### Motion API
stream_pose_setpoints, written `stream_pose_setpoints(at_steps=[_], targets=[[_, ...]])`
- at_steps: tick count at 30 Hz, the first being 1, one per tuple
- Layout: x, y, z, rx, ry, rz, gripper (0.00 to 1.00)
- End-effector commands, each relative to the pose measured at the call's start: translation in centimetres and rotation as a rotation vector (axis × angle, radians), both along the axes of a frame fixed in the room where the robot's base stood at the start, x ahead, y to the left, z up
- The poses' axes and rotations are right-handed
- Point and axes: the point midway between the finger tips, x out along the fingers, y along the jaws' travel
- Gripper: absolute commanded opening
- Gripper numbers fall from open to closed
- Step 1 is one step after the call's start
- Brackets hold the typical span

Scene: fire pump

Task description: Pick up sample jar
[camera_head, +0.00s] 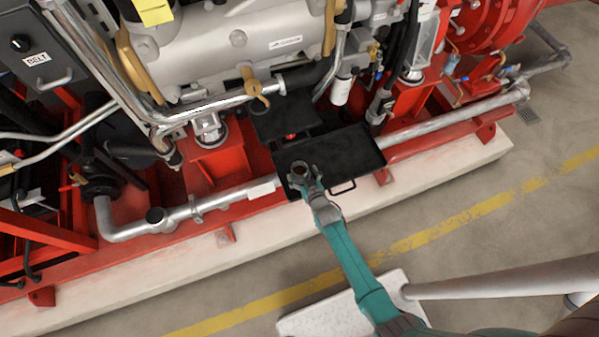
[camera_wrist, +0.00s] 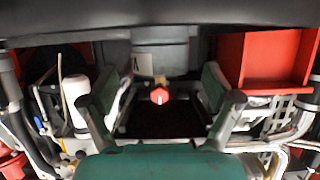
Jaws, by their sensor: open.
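My gripper (camera_head: 302,179) is over the near left part of a black tray (camera_head: 352,152) with a front handle. In the wrist view the fingers of my gripper (camera_wrist: 160,101) stand wide apart with nothing held between them. A small red round knob or cap (camera_wrist: 160,96) with a white mark and a brassy fitting shows between the fingers, beyond them. A small red spot (camera_head: 291,136) shows at the tray's back edge in the head view. I cannot clearly make out a sample jar; my gripper may hide it.
The tray sits at the red frame (camera_head: 213,170) below the grey engine (camera_head: 215,40). A silver pipe (camera_head: 440,124) runs along the frame on both sides. A white cylinder (camera_head: 341,91) hangs behind the tray.

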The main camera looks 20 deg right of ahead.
Motion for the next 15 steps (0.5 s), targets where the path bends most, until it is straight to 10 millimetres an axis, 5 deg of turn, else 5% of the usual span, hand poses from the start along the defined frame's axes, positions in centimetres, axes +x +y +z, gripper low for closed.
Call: stream_pose_setpoints(at_steps=[15], targets=[[3.0, 0.1, -1.4, 0.001, 0.0, 0.0, 0.89]])
